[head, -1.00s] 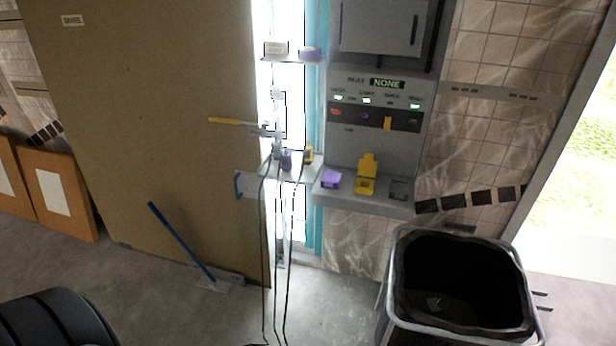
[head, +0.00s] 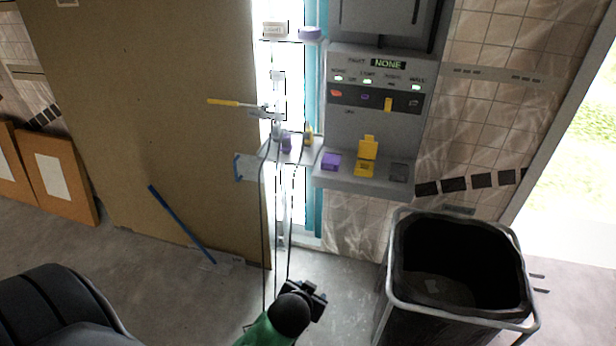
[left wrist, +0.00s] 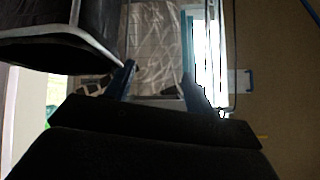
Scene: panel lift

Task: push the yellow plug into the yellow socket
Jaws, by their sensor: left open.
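The yellow plug (head: 308,137) stands on a small grey shelf (head: 303,156) by the window, right of a purple plug (head: 286,144). Black cables hang below the shelf. The yellow socket (head: 364,169) is on the grey panel's ledge, with its yellow lid (head: 368,147) raised. A purple socket (head: 331,161) is left of it. My left gripper (head: 318,298) is low in front of the window, well below and apart from the plug. In the left wrist view its two fingers (left wrist: 158,75) are spread with nothing between them. My right gripper is not in view.
A black bin with a grey frame (head: 385,290) stands right of my left gripper. A large brown board (head: 160,120) stands left of the window, with a yellow-handled tool (head: 235,103) at its edge. A blue-handled tool (head: 182,225) leans against it.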

